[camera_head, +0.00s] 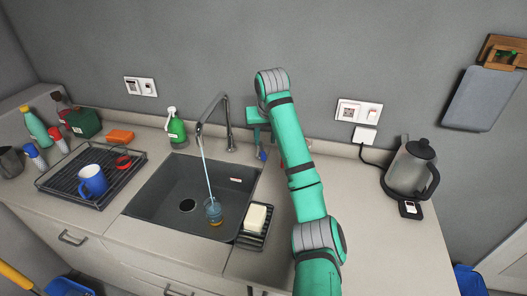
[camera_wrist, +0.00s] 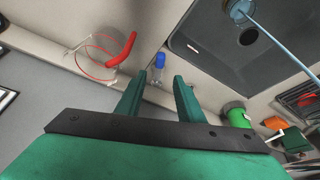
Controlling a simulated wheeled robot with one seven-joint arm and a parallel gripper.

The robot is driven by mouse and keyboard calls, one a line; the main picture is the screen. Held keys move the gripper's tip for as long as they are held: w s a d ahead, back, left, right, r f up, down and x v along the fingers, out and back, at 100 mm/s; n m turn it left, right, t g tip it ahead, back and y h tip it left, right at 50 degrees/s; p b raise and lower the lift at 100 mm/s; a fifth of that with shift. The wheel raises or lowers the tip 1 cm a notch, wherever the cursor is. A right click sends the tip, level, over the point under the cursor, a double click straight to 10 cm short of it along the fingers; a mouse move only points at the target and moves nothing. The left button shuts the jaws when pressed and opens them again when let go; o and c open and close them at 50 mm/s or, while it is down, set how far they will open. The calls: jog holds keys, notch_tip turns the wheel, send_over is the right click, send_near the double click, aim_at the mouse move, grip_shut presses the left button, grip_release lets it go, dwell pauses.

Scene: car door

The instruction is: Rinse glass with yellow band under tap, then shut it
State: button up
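The glass (camera_head: 213,211) stands in the dark sink (camera_head: 160,205), with a faint yellow-orange tint low on it. A stream of water from the tap (camera_head: 228,125) runs down to it. My gripper (camera_head: 260,140) is right of the tap, above the back counter. In the wrist view my gripper (camera_wrist: 160,77) has its fingers apart, with nothing held. A small blue-topped thing (camera_wrist: 160,60) shows beyond the gap; I cannot tell whether it belongs to the tap.
A soap holder with a pale bar (camera_head: 255,217) sits at the sink's right edge. A green spray bottle (camera_head: 176,127) stands left of the tap. A rack with a blue mug (camera_head: 92,181) is at left, a kettle (camera_head: 410,168) at right. A red curved thing (camera_wrist: 123,50) lies near my gripper.

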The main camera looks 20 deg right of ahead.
aim_at(264, 153)
jog(key=x, duration=0.9)
jog(key=shift+w+f, duration=0.15)
jog(key=shift+f, duration=0.05)
jog(key=shift+c, duration=0.6)
grip_shut()
jog(key=shift+d, duration=0.15)
